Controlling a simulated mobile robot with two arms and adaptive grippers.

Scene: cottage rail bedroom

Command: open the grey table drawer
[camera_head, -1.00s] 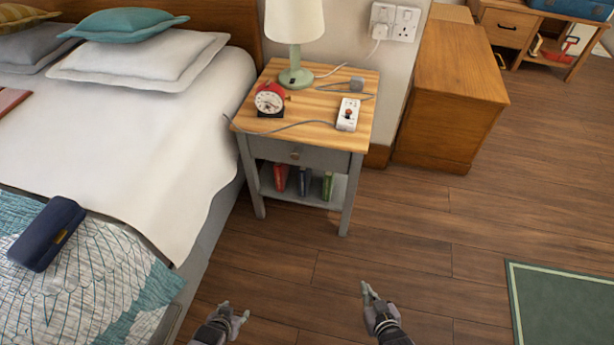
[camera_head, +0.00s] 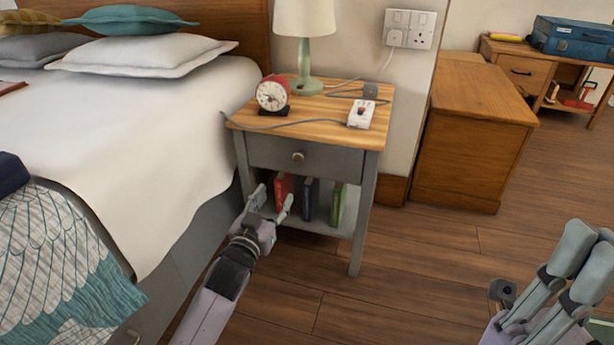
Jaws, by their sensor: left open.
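The grey bedside table (camera_head: 369,200) has a wooden top and one grey drawer (camera_head: 335,162) with a small round knob (camera_head: 298,157). The drawer front sits flush and looks closed. My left gripper (camera_head: 272,197) is open and empty, fingers pointing up, below the drawer and in front of the shelf; it appears apart from the knob. It partly hides the shelf's left side. My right gripper (camera_head: 580,255) shows large at the lower right, away from the table, its fingers raised; the gap between its fingertips is unclear.
Books (camera_head: 311,199) stand on the open shelf. A lamp (camera_head: 305,40), red alarm clock (camera_head: 272,95) and white device (camera_head: 361,114) with cords stand on top. The bed (camera_head: 150,150) is close on the left. A wooden chest (camera_head: 471,130) stands right. Floor in front is clear.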

